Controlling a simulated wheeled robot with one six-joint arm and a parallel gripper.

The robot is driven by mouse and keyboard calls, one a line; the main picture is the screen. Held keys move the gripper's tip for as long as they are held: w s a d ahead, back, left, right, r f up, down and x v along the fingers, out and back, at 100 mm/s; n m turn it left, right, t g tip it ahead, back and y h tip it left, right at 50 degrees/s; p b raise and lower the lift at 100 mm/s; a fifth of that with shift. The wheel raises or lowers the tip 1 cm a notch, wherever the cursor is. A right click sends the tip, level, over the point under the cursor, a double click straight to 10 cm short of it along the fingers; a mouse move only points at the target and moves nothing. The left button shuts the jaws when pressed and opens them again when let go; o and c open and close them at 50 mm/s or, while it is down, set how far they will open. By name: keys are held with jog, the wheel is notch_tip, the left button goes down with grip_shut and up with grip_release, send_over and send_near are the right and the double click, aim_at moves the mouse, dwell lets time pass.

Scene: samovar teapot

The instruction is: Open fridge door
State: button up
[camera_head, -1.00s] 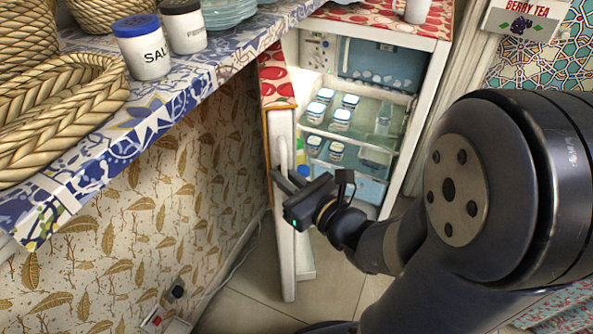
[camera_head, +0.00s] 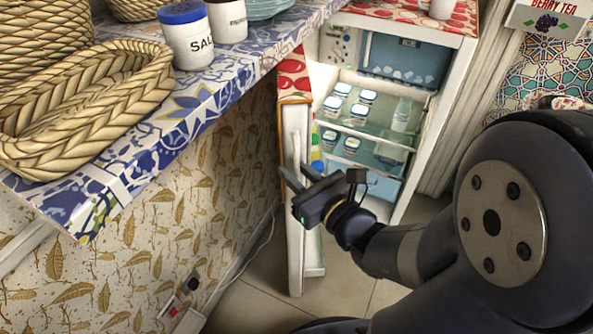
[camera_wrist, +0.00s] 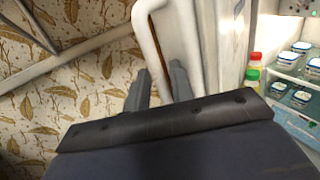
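The fridge (camera_head: 436,140) stands at the back, its lit inside showing in the head view. Its white door (camera_head: 296,245) stands open, swung out toward me and seen nearly edge-on. The white door handle (camera_head: 295,148) is a long bar on the door's left, outer face; it looms large in the wrist view (camera_wrist: 148,38). My gripper (camera_head: 294,178) is at the handle's lower part. Its two fingers (camera_wrist: 159,92) lie on either side of the bar and look closed on it. The exact contact is partly hidden.
Several small jars (camera_head: 350,108) sit on the fridge shelves. A patterned counter (camera_head: 130,150) at left carries a woven basket (camera_head: 75,110) and a salt jar (camera_head: 188,38). Below it is a leaf-patterned wall with a socket and cable. Tiled floor (camera_head: 340,290) is open before the fridge.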

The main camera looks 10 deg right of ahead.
aim_at(297, 146)
jog(key=shift+r, duration=0.1)
notch_tip(297, 146, up, 10)
jog(key=p, duration=0.5)
dwell(0.4)
